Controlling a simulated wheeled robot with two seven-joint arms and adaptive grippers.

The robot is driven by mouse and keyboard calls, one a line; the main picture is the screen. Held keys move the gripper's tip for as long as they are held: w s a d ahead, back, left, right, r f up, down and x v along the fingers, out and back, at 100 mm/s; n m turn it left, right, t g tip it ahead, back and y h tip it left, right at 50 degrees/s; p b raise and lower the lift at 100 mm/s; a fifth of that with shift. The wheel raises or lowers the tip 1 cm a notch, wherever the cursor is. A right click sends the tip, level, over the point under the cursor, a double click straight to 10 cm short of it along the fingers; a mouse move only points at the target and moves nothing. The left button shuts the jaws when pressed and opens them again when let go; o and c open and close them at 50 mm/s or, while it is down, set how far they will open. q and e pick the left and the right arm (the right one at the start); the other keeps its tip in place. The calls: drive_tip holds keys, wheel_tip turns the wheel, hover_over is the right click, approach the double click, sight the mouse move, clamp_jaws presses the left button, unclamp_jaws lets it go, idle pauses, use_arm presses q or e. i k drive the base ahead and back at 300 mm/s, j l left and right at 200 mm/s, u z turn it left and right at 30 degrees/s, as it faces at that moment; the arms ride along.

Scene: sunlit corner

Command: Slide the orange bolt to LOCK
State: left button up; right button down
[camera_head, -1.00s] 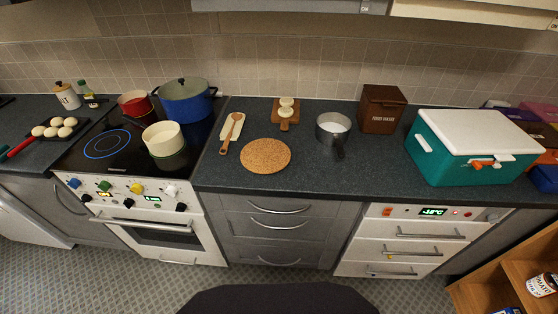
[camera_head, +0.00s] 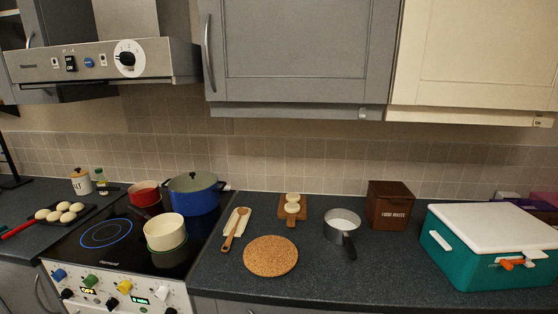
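A teal box with a white lid (camera_head: 490,225) stands on the counter at the right. An orange part (camera_head: 512,263) sits on the front face of the box, toward its right side. It looks like a latch or bolt. It is too small to tell which way it is set, and I cannot read any LOCK mark. A white catch (camera_head: 441,240) is at the front left of the lid. Neither of my grippers is in view.
A brown food waste box (camera_head: 389,205), a saucepan (camera_head: 342,230) and a round cork mat (camera_head: 270,256) stand left of the teal box. Wall cupboards (camera_head: 290,50) and a hood (camera_head: 100,62) hang above. The counter just left of the teal box is clear.

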sight(507, 264)
drive_tip(key=l+z, duration=0.1)
drive_tip(key=z, duration=1.6)
drive_tip(key=k+j+z, duration=0.65)
drive_tip(key=j+z, duration=0.15)
drive_tip(key=j, duration=0.15)
